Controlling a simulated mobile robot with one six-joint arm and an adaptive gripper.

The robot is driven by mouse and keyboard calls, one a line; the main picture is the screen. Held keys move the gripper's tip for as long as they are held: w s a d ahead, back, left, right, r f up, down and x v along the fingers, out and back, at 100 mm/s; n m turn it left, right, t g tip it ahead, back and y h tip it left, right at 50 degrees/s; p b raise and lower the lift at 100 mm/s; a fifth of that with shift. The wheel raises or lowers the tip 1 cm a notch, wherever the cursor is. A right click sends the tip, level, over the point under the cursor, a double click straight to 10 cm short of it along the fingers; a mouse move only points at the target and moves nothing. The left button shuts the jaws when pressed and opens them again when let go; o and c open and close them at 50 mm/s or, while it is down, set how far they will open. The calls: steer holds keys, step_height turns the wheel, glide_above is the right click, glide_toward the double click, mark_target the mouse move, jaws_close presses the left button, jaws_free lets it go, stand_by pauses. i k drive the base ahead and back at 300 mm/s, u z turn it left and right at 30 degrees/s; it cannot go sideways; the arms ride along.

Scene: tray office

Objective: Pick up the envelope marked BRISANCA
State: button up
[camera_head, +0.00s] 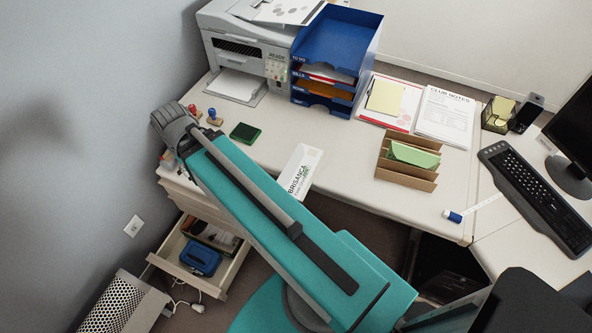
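The envelope marked BRISANCA (302,167) is white with dark and green print. It is near the front edge of the desk, just right of my teal arm, which hides its lower left part. I cannot tell whether it lies flat on the desk or is raised a little. My arm reaches from the lower right up to the left side of the desk and ends in a grey joint there. My gripper's fingers do not show, so I cannot tell where they are relative to the envelope.
A printer (243,50) and blue tray stack (338,42) stand at the back. A cardboard sorter (407,165) with green paper is right of the envelope. A green pad (245,133) and stamps (213,117) are left. An open drawer (200,258) juts out below.

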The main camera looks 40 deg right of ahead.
mark_target(297, 176)
steer(key=u, duration=0.05)
steer(key=k, duration=1.45)
steer(key=z, duration=0.5)
